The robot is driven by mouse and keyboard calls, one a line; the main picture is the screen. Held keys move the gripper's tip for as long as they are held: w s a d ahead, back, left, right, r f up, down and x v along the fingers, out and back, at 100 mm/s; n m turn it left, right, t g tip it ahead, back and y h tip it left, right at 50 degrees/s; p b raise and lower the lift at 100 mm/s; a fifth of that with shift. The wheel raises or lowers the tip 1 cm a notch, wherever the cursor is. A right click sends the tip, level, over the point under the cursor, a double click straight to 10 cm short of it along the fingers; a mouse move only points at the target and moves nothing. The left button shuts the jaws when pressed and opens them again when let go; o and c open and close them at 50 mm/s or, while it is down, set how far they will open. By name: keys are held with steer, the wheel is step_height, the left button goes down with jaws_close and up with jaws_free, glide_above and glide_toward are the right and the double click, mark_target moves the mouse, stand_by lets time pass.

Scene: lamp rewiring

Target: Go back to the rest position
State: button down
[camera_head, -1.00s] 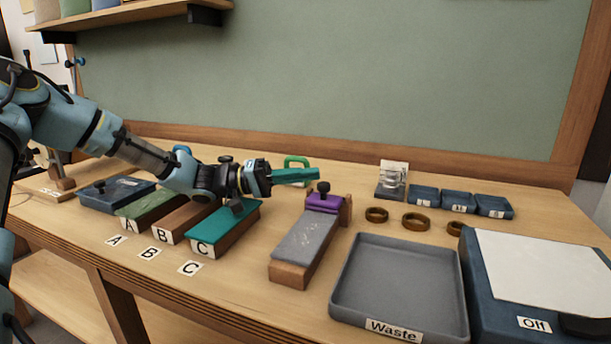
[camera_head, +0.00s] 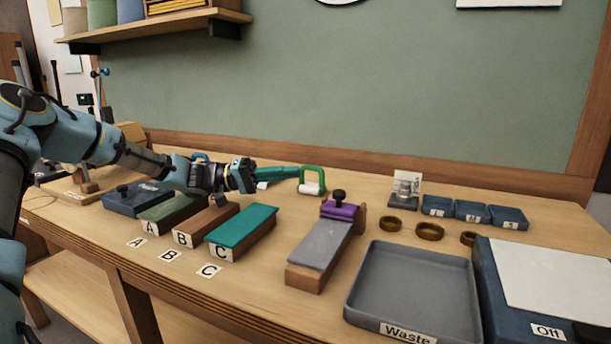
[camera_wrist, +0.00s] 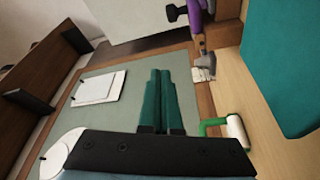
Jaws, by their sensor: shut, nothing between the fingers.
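My gripper (camera_head: 297,171) is shut and empty, with its green fingers side by side. It is held level above the back of the workbench (camera_head: 330,275), behind the block with the teal top (camera_head: 241,225), pointing right. In the wrist view the shut fingers (camera_wrist: 162,80) point at the wall board, and nothing shows between them. A green-handled tool with a white roller (camera_head: 312,182) is close to the fingertips in the head view; I cannot tell the exact gap. It also shows in the wrist view (camera_wrist: 236,127).
Blocks B (camera_head: 205,226) and A (camera_head: 165,212) and a dark lidded box (camera_head: 130,199) stand under and near my arm. A grey-topped block with a purple clamp (camera_head: 340,211), brass rings (camera_head: 430,232), the Waste tray (camera_head: 362,306) and the Off box (camera_head: 493,310) are to the right.

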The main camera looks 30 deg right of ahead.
steer(key=shift+w+a+f, duration=0.2)
steer(key=shift+w+a, duration=0.1)
steer(key=shift+w, duration=0.25)
steer(key=shift+r, duration=0.15)
